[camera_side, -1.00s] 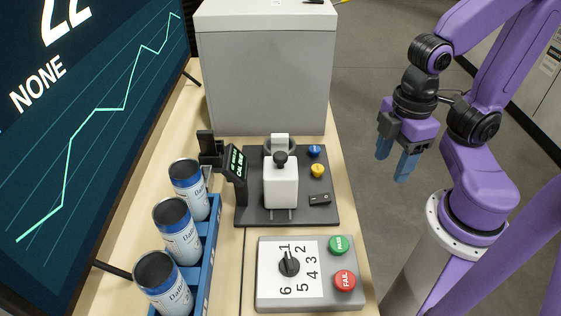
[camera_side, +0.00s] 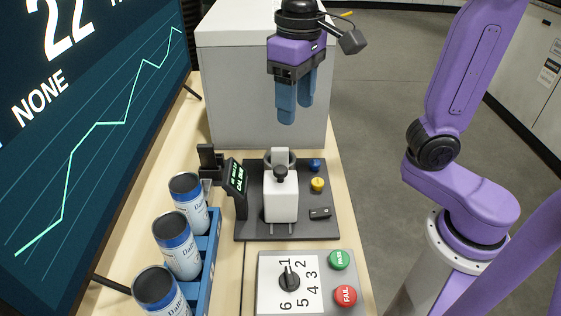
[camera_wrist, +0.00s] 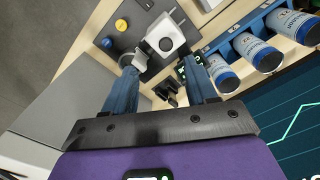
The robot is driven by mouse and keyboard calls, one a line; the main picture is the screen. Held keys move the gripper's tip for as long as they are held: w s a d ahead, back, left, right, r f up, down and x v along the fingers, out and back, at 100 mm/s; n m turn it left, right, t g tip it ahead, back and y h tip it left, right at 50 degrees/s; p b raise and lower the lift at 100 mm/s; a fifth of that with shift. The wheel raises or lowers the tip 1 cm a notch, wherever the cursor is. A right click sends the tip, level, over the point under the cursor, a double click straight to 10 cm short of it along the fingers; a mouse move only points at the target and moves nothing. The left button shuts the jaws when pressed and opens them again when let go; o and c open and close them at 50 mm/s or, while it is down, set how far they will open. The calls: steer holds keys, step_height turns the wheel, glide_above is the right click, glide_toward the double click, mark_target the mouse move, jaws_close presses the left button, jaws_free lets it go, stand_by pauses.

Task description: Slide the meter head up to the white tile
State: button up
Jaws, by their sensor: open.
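The meter head, a white block (camera_side: 281,204) with a black knob on top, sits on two rails of a dark base plate (camera_side: 250,226). It also shows in the wrist view (camera_wrist: 157,32). Just behind it, a small white tile (camera_side: 280,155) stands at a grey round holder; the side view does not show clearly whether head and tile touch. My gripper (camera_side: 297,110) is open and empty, pointing down above and behind the tile. In the wrist view, my fingers (camera_wrist: 160,68) are apart, with the base plate beyond them.
A large grey box (camera_side: 265,105) stands behind the plate. A small display (camera_side: 236,182) is left of the head. Blue and yellow (camera_side: 317,184) buttons are at right. Several cans (camera_side: 178,246) stand in a blue rack, front left. A dial panel (camera_side: 290,283) is in front.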

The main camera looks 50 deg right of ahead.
mark_target(281, 169)
steer(key=f+m, duration=0.1)
steer(key=f, duration=0.3)
steer(key=w+a+f, duration=0.1)
steer(key=f, duration=0.4)
steer(key=w+f+m, duration=0.1)
steer(key=f, duration=0.4)
steer(key=shift+w+a+f+m, duration=0.1)
steer(key=shift+a+f+m, duration=0.1)
steer(key=shift+m, duration=0.1)
steer(key=shift+r, duration=0.1)
steer(key=shift+c, duration=0.3)
